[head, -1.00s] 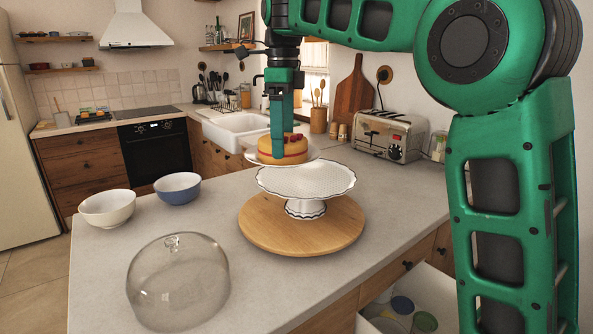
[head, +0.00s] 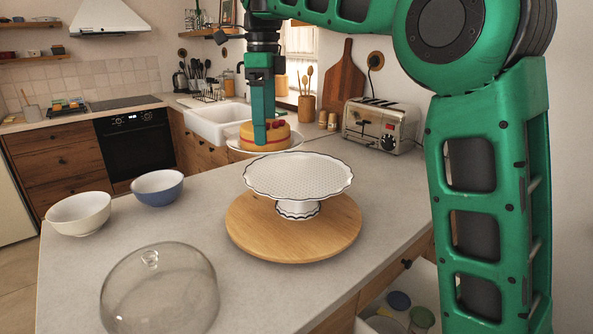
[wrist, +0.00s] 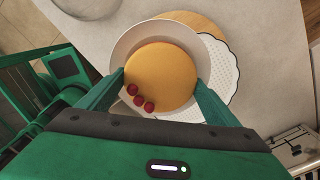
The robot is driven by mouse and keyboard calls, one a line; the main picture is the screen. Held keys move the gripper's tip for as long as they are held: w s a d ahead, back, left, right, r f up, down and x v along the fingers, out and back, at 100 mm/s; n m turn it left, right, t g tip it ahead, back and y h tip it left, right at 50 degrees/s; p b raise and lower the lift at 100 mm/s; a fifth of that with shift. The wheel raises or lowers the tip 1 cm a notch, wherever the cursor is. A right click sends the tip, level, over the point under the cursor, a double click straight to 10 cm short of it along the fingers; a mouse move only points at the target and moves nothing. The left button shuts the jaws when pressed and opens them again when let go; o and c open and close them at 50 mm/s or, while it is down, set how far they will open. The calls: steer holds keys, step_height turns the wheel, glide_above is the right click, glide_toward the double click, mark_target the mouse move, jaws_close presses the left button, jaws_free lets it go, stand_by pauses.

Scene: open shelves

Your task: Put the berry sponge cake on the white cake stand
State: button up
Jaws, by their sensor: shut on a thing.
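The berry sponge cake (head: 258,138), golden with a red layer and red berries on top, is between the fingers of my gripper (head: 266,130). The wrist view shows the fingers shut against both sides of the cake (wrist: 165,78). A shallow pale plate or dish (head: 292,143) is around the cake's base; I cannot tell whether the cake rests on it. The white cake stand (head: 298,177), scalloped with a dark edge, is empty, in front of and right of the cake. In the wrist view the pale dish partly covers the stand (wrist: 222,82).
The stand is on a round wooden board (head: 255,225). A glass dome (head: 160,290), a white bowl (head: 78,215) and a blue bowl (head: 158,188) are at the left. A toaster (head: 380,127) is at the right rear. An open drawer (head: 400,312) shows below the counter.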

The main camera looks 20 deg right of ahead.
steer(key=w+d+f, duration=0.2)
steer(key=d, duration=0.1)
steer(key=w+d+f, duration=0.2)
steer(key=d, duration=0.1)
steer(key=w+d+f, duration=0.2)
steer(key=d+f, duration=0.1)
steer(key=shift+d, duration=0.4)
steer(key=shift+f, duration=1.9)
steer(key=o, duration=1.4)
steer(key=shift+f, duration=0.1)
step_height(320, 180, up, 12)
steer(key=shift+r, duration=0.1)
